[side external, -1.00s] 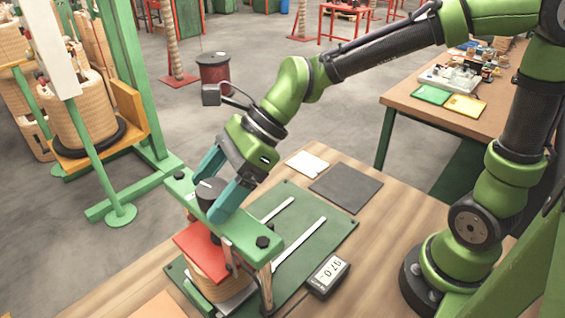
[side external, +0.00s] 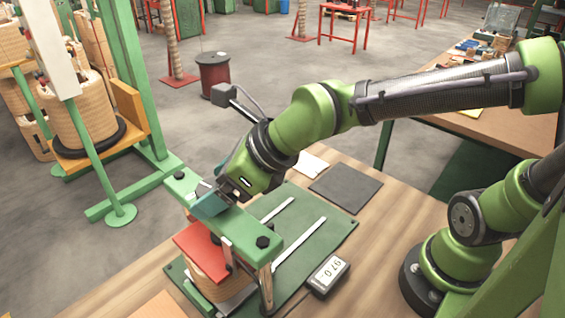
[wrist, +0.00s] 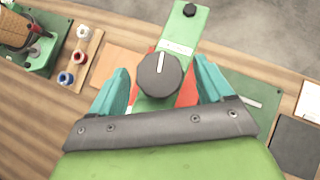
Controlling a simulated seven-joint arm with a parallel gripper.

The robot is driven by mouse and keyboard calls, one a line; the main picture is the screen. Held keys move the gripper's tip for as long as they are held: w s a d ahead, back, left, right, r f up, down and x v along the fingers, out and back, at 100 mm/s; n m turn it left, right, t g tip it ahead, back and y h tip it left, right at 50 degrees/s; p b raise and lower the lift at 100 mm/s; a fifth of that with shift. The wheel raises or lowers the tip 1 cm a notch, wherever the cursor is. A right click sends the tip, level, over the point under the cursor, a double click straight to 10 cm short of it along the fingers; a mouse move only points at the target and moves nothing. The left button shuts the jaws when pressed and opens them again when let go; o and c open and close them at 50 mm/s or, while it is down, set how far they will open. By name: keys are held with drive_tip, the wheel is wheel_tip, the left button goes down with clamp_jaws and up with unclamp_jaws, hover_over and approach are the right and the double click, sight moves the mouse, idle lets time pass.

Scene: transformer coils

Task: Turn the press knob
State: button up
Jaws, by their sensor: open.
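The press knob is a round dark grey knob (wrist: 160,76) with a white pointer line, on the green crossbar of the press (side external: 245,232). In the wrist view the pointer line runs nearly straight up the picture. In the side view my gripper hides most of the knob. My gripper (wrist: 162,82) is open, with one teal finger on each side of the knob and a visible gap on both sides. In the side view my gripper (side external: 206,200) is low over the crossbar. A red plate (side external: 203,245) and a wound coil (side external: 210,276) are under the crossbar.
A small display (side external: 328,273) reading about 97.0 stands right of the press on the green base (side external: 318,238). A dark pad (side external: 345,187) lies behind it. In the wrist view, red, white and blue spools (wrist: 72,66) sit left.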

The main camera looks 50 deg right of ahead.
drive_tip(key=v, duration=1.5)
drive_tip(key=d+f+n+h, duration=0.1)
drive_tip(key=d+f+n, duration=0.3)
drive_tip(key=d+n, duration=0.5)
drive_tip(key=d+f+n+h, duration=0.1)
drive_tip(key=d+f+n, duration=0.4)
drive_tip(key=n, duration=1.2)
drive_tip(key=d, duration=0.3)
drive_tip(key=shift+d+g+h, duration=0.3)
drive_tip(key=shift+d, duration=0.1)
drive_tip(key=shift+w+d, duration=0.1)
drive_tip(key=shift+w, duration=0.05)
